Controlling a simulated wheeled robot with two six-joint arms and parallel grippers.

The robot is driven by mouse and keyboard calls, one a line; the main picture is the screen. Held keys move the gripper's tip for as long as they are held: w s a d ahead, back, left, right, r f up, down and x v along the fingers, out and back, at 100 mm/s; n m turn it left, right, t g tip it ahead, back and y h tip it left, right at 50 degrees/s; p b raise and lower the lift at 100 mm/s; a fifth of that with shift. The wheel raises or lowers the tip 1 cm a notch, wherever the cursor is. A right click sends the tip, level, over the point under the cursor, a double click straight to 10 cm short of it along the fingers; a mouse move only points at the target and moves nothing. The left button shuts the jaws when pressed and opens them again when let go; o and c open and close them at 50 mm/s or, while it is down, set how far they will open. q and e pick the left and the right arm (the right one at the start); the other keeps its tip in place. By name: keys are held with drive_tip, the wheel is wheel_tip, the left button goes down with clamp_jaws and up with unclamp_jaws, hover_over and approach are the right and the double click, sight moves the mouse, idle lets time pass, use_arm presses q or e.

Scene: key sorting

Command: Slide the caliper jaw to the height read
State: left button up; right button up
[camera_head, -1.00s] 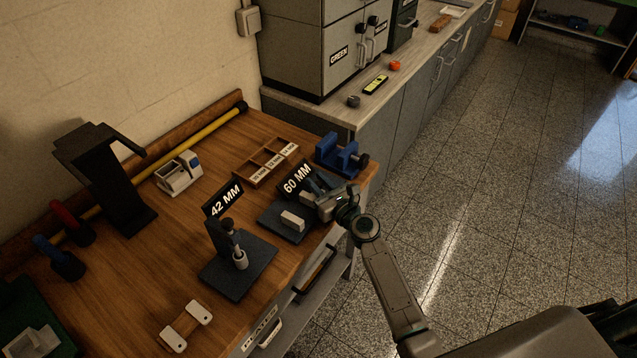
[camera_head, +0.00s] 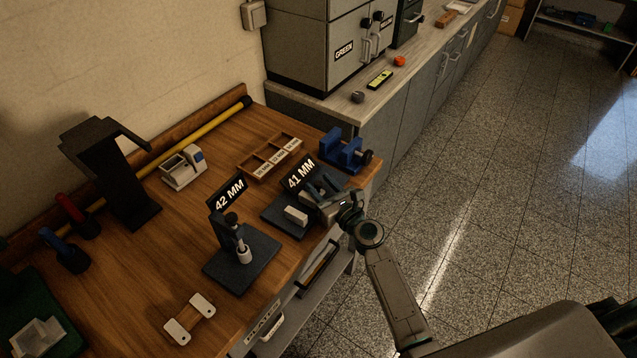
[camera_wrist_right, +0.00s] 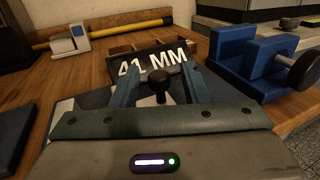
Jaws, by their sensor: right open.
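The caliper with the black "41 MM" sign (camera_head: 301,174) stands on a dark base near the bench's right front edge, with a pale block (camera_head: 296,215) at its front. My right gripper (camera_head: 320,187) is over this base. In the right wrist view its two fingers stand apart, with a black knob (camera_wrist_right: 158,83) between them; contact with the knob cannot be told. The sign (camera_wrist_right: 153,61) shows just behind. The height stand with a "42 MM" sign (camera_head: 229,194) is to the left, holding a pale cylindrical part (camera_head: 243,253). My left gripper is not in view.
A blue vise (camera_head: 344,152) stands close behind on the right. A wooden compartment tray (camera_head: 270,158) lies behind the caliper. A caliper-like white device (camera_head: 183,168) and a black stand (camera_head: 112,175) are farther left. A link-shaped part (camera_head: 189,318) lies at the front.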

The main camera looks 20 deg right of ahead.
drive_tip(key=b+v, duration=0.1)
drive_tip(key=v, duration=0.8)
drive_tip(key=shift+s, duration=0.2)
